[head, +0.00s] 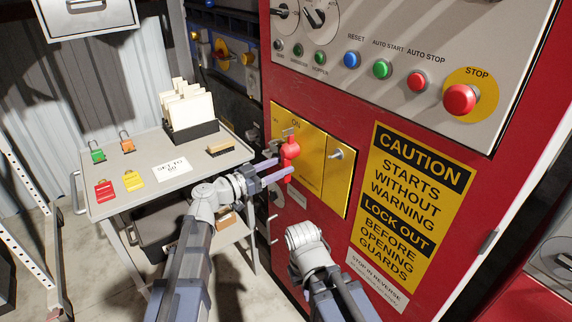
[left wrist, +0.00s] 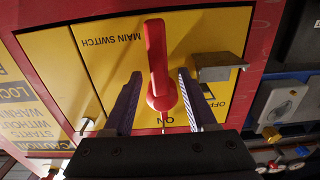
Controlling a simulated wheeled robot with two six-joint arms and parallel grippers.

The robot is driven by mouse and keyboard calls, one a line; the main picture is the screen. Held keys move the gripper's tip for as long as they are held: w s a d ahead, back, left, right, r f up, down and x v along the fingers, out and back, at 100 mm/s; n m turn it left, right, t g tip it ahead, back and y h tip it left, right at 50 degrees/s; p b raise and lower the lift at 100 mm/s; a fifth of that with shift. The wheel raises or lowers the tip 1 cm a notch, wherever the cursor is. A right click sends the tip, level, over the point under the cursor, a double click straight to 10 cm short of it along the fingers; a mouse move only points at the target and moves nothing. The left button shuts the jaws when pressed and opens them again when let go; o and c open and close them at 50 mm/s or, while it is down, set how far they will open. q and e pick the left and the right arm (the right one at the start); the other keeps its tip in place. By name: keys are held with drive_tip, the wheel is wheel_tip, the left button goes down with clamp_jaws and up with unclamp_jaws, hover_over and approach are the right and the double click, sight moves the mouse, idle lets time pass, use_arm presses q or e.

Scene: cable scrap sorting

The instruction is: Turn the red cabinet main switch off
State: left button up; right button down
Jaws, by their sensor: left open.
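The red main switch handle (head: 290,152) is on the yellow panel (head: 313,180) of the red cabinet. It stands upright in the head view, in line with the ON label above it. In the left wrist view the handle (left wrist: 158,60) lies between the two fingers of my left gripper (left wrist: 163,88), with visible gaps on both sides. My left gripper (head: 270,173) is open at the handle in the head view. The OFF label shows to one side in the left wrist view, partly behind a metal bracket (left wrist: 215,70). My right arm's wrist shows below the panel, but its fingers do not.
A control panel (head: 400,60) with coloured buttons and a red STOP button (head: 459,99) is above. A caution sign (head: 410,200) is right of the switch. On the left, a cart (head: 205,168) carries padlocks, a card rack (head: 190,130) and a brush (head: 221,148).

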use_arm(q)
drive_tip(key=shift+x, duration=1.25)
drive_tip(key=shift+c, duration=0.2)
clamp_jaws()
idle(0.4)
